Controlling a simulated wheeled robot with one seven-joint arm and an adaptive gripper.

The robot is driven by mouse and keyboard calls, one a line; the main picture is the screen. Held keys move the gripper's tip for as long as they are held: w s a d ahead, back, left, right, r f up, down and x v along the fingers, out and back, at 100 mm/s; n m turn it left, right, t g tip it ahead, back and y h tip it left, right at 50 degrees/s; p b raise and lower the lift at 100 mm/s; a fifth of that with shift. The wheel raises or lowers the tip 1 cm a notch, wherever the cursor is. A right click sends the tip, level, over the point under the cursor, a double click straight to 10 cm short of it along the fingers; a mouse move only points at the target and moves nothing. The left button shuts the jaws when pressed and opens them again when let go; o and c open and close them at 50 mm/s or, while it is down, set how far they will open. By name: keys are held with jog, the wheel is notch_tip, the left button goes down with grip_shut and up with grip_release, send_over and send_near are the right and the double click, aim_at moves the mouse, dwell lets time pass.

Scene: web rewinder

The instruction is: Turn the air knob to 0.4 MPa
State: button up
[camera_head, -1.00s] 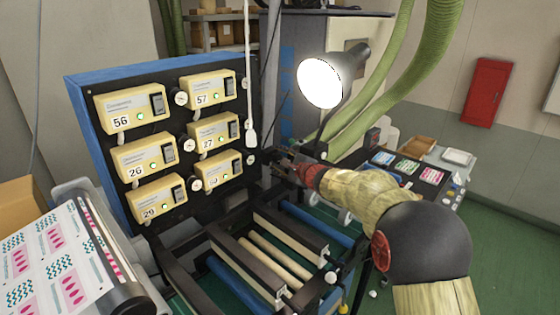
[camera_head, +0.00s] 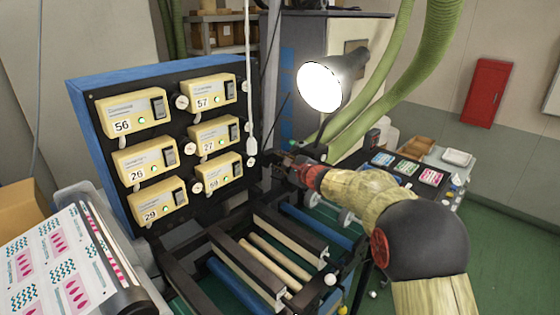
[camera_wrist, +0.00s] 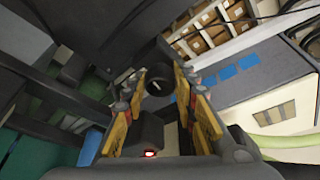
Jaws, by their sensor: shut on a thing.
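The air knob (camera_wrist: 158,80) is a round black knob with a pale line on its face, seen in the wrist view between my fingertips. My gripper (camera_wrist: 157,88) has yellow-orange fingers with grey tips on either side of the knob, shut on it. In the head view my gripper (camera_head: 288,166) reaches left beneath the lit lamp, close to the right of the black panel. The knob cannot be made out there, and no pressure scale is readable in either view.
A black panel (camera_head: 222,211) carries several yellow display units left of my gripper. A bright lamp (camera_head: 322,86) stands just above my arm. Rollers (camera_head: 277,257) lie below. A small red light (camera_wrist: 150,154) shows between my fingers.

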jog(key=m+p, duration=0.1)
jog(key=p, duration=0.1)
jog(key=m+g+p, duration=0.1)
jog(key=p, duration=0.1)
jog(key=shift+r, duration=0.25)
jog(key=shift+f+m+y+p, duration=0.2)
jog(key=shift+m+y+p, duration=0.1)
jog(key=shift+m, duration=0.1)
jog(key=o, duration=1.2)
jog(key=shift+c, duration=0.2)
jog(key=shift+b, duration=0.35)
